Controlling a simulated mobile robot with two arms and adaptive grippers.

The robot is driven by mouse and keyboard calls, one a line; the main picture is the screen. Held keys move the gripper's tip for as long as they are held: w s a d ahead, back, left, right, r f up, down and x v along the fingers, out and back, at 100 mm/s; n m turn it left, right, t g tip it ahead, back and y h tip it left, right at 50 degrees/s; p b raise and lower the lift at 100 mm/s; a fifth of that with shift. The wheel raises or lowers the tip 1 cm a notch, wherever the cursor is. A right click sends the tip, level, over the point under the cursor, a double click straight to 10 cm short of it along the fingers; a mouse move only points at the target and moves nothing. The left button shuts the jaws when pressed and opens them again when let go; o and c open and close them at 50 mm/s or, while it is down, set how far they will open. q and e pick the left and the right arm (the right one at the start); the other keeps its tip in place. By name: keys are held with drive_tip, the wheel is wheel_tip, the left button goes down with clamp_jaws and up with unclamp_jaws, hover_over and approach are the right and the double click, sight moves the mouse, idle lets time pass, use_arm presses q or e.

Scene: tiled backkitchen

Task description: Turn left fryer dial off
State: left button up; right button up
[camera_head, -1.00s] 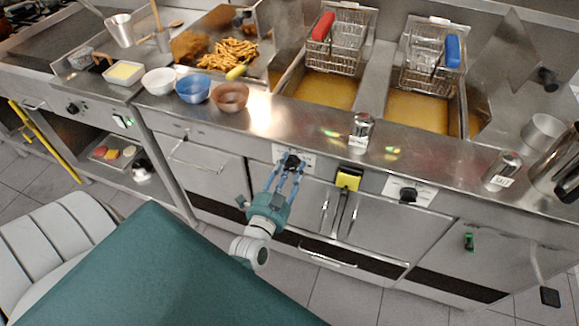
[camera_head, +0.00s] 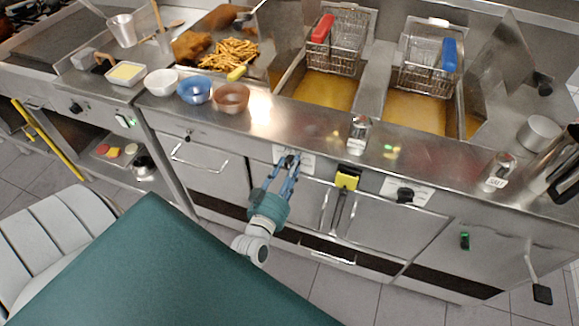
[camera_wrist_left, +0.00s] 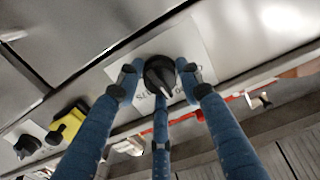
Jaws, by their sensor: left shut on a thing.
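The left fryer dial (camera_wrist_left: 160,75) is a black round knob on a white label plate on the fryer's front panel. It also shows in the head view (camera_head: 290,160), partly covered by my fingers. My left gripper (camera_wrist_left: 157,80) has blue fingers on both sides of the dial and a third finger below it, and it is shut on the dial. In the head view my left gripper (camera_head: 285,168) reaches up to the panel from below. The right fryer dial (camera_head: 405,194) sits on its own white plate further right. My right gripper is not in view.
A pepper shaker (camera_head: 359,134) and a salt shaker (camera_head: 498,172) stand on the counter edge. Bowls (camera_head: 194,90) stand left, and fryer baskets (camera_head: 335,44) hang above the oil.

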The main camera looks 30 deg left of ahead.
use_arm(q)
drive_tip(key=n, duration=0.6)
drive_tip(key=shift+w+a+r, duration=0.15)
drive_tip(key=shift+r, duration=0.25)
drive_tip(key=n+b, duration=0.1)
drive_tip(key=n, duration=0.4)
drive_tip(key=shift+a, duration=0.1)
drive_tip(key=shift+n, duration=0.5)
drive_tip(key=o, duration=1.1)
drive_tip(key=shift+a, duration=0.1)
drive_tip(key=shift+o, duration=0.2)
drive_tip(key=shift+s+f, duration=0.35)
drive_tip(key=v, duration=1.1)
drive_tip(key=shift+s+d, duration=0.25)
